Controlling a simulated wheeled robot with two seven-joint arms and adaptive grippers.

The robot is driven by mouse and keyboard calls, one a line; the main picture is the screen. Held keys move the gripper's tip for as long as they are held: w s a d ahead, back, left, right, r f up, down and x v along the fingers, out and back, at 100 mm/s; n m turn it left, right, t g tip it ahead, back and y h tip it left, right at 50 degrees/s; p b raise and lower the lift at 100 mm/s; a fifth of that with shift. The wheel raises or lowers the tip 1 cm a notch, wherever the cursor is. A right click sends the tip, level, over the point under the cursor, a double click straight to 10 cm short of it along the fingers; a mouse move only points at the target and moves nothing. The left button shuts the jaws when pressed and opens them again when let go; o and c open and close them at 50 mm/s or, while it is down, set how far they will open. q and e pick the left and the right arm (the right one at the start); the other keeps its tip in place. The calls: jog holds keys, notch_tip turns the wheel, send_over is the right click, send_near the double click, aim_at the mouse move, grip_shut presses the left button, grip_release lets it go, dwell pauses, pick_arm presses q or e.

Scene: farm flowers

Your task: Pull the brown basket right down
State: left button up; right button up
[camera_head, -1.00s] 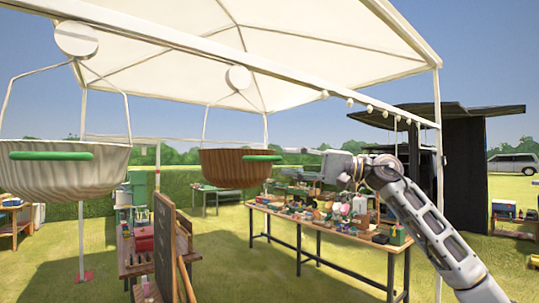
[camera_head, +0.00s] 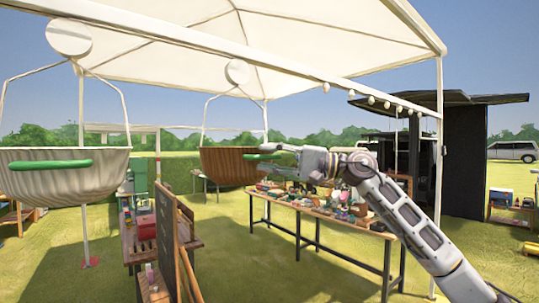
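The brown basket (camera_head: 222,166) hangs by thin wires from a round white disc under the canopy, right of the pale basket. Its green handle (camera_head: 254,156) sticks out on the near side. My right gripper (camera_head: 266,158) reaches in from the right at the handle's right end. Its fingers look spread, one above and one below the handle, with no clear grip on it. The gripper hides the basket's right edge and the handle's right end. My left gripper is not in view.
A pale whitish basket (camera_head: 62,178) with a green handle hangs at the left. A long table (camera_head: 345,238) with many small items stands below my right arm. A chalkboard (camera_head: 166,235) and bench stand at lower left. A white canopy pole (camera_head: 439,170) rises behind my arm.

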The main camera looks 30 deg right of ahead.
dwell(0.3)
grip_shut()
jog(key=shift+f, duration=0.15)
dwell(0.3)
